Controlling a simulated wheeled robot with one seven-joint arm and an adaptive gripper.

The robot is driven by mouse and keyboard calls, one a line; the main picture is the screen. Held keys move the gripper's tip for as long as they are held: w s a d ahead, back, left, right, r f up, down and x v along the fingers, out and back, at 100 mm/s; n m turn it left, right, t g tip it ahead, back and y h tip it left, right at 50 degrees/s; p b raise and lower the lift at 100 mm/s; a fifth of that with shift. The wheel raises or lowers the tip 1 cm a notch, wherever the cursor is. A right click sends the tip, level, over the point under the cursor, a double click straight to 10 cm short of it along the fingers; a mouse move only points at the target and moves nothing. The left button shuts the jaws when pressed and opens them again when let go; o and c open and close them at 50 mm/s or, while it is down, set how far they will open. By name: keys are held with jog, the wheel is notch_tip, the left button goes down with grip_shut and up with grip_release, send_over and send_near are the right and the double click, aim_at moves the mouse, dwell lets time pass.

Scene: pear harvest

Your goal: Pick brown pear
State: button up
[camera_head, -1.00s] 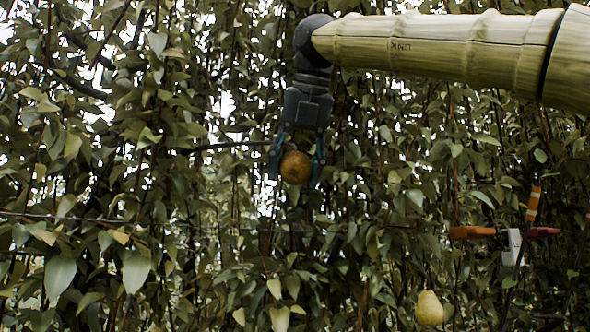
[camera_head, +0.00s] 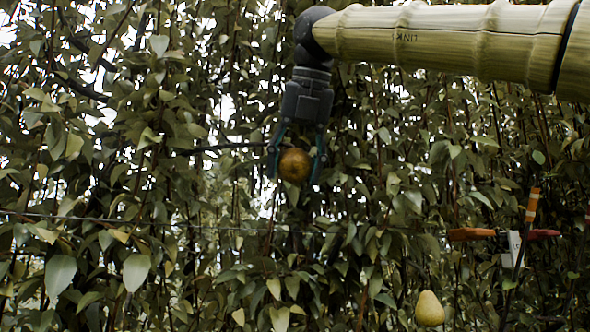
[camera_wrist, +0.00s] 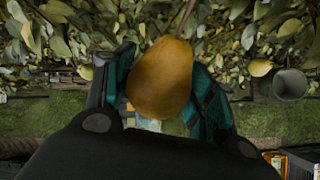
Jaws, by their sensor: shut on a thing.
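The brown pear (camera_head: 295,166) is held between the two fingers of my gripper (camera_head: 296,168), which points down in front of the foliage in the head view. In the wrist view the pear (camera_wrist: 161,77) fills the middle, with a stem at its top. The teal and black fingers of my gripper (camera_wrist: 160,88) press on it from the left and right. A yellow-green pear (camera_head: 429,308) hangs low at the right in the head view, well apart from my gripper.
Dense leaves and thin branches (camera_head: 215,148) fill the background. A wire (camera_head: 130,220) crosses the foliage below my gripper. Orange and red pieces and a white box (camera_head: 512,248) sit at the right. A grey cylinder (camera_wrist: 291,85) shows at the right in the wrist view.

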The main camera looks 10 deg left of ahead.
aim_at(294, 163)
jog(key=shift+s+d+f+b, duration=0.2)
jog(key=shift+s+b, duration=0.15)
jog(key=shift+s, duration=0.35)
jog(key=shift+s+d+f+b, duration=0.15)
jog(key=shift+s+b, duration=0.15)
jog(key=shift+s, duration=0.35)
jog(key=shift+s+f+t+b, duration=0.15)
jog(key=shift+s+t+b, duration=0.15)
jog(key=shift+b, duration=0.65)
jog(key=s+t+b, duration=0.1)
jog(key=b, duration=0.2)
jog(key=s+t+y+b, duration=0.1)
jog(key=s+t+b, duration=0.1)
jog(key=b, duration=0.2)
jog(key=s+d+t+b, duration=0.1)
jog(key=b, duration=0.2)
jog(key=shift+s+n+t+b, duration=0.2)
jog(key=shift+n+t+b, duration=0.1)
jog(key=shift+n, duration=0.1)
jog(key=s+t+b, duration=0.1)
jog(key=b, duration=0.2)
jog(key=s+t+y+b, duration=0.1)
jog(key=b, duration=0.2)
jog(key=s+t+b, duration=0.1)
jog(key=s+b, duration=0.1)
jog(key=b, duration=0.1)
jog(key=shift+d+r+n+t+y, duration=0.25)
jog(key=shift+d+n+t+y, duration=0.05)
jog(key=shift+d+t+y, duration=0.1)
jog(key=shift+a, duration=0.1)
